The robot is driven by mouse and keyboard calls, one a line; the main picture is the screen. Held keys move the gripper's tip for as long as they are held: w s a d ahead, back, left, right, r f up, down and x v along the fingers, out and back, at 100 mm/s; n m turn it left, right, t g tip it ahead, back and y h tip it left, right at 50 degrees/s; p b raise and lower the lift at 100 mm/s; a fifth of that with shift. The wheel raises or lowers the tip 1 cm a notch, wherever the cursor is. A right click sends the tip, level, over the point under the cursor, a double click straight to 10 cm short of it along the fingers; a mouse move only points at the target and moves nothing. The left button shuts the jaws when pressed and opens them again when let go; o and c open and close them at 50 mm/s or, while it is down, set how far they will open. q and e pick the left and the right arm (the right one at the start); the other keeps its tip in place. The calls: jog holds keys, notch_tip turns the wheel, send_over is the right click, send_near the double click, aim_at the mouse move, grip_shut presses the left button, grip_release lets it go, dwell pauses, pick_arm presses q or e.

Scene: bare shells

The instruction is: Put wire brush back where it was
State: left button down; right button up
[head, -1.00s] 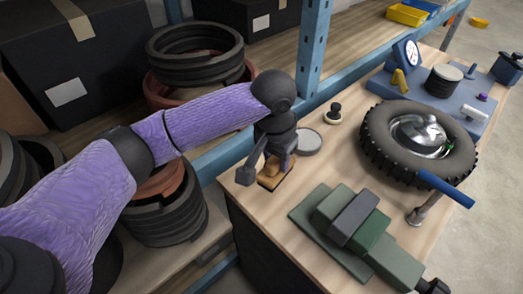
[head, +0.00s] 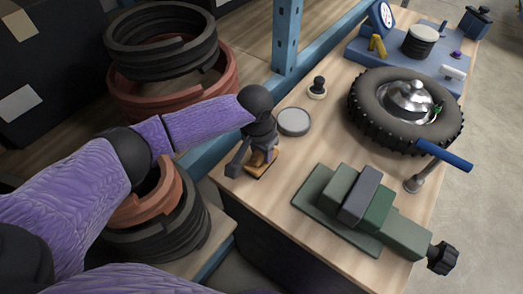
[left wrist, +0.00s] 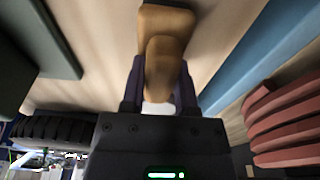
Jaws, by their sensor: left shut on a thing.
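The wire brush (head: 262,166) has a tan wooden body and is at the near left corner of the wooden workbench (head: 300,130). My left gripper (head: 265,152) is above it with its fingers pointing down. In the left wrist view the wooden brush (left wrist: 166,28) sits between the two dark fingers (left wrist: 160,88), which are shut on it. The brush is low over the bench top; I cannot tell whether it touches it. Its bristles are hidden. My right gripper is not in view.
A round grey-topped disc (head: 294,122) and a small black knob on a pale base (head: 318,88) are close by. A green vise (head: 362,208) lies to the right, a tyre (head: 372,122) behind it. A blue shelf post (head: 287,38) stands behind the arm.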

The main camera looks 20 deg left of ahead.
aim_at(258, 153)
pick_arm(q)
jog(key=shift+c, duration=1.8)
grip_release()
jog(key=shift+f, duration=0.1)
notch_tip(258, 153, up, 12)
jog(key=s+p, duration=0.1)
jog(key=p, duration=0.2)
jog(key=shift+s+a, duration=0.15)
jog(key=shift+a, duration=0.1)
